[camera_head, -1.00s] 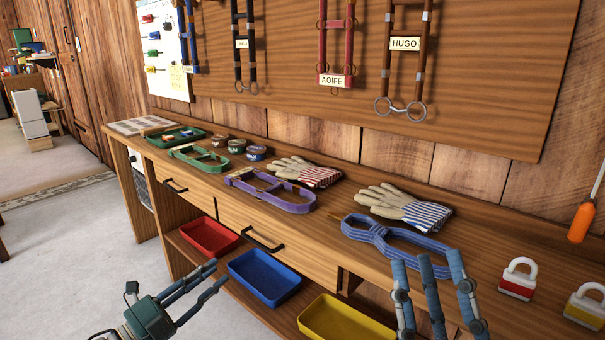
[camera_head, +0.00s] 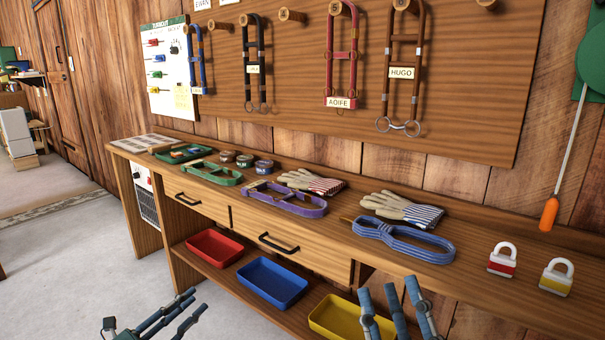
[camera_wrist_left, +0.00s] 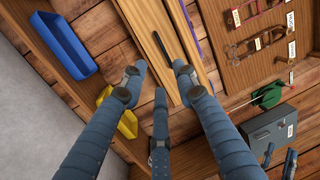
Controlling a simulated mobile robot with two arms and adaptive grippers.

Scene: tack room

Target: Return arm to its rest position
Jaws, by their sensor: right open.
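My left gripper (camera_head: 185,312) is at the bottom left of the head view, in front of the bench and apart from it. In the left wrist view its fingers (camera_wrist_left: 158,80) are spread with nothing between them. My right gripper (camera_head: 390,300) is at the bottom edge of the head view, its fingers apart and pointing up. It overlaps the yellow tray's right end in the picture and holds nothing visible. Most of both arms is out of view.
The wooden bench (camera_head: 300,235) carries gloves (camera_head: 400,209), a blue halter (camera_head: 405,240), a purple halter (camera_head: 285,199) and two padlocks (camera_head: 502,262). Red (camera_head: 214,262), blue (camera_head: 272,297) and yellow (camera_head: 338,327) trays sit on its lower shelf. Open floor (camera_head: 75,270) lies left.

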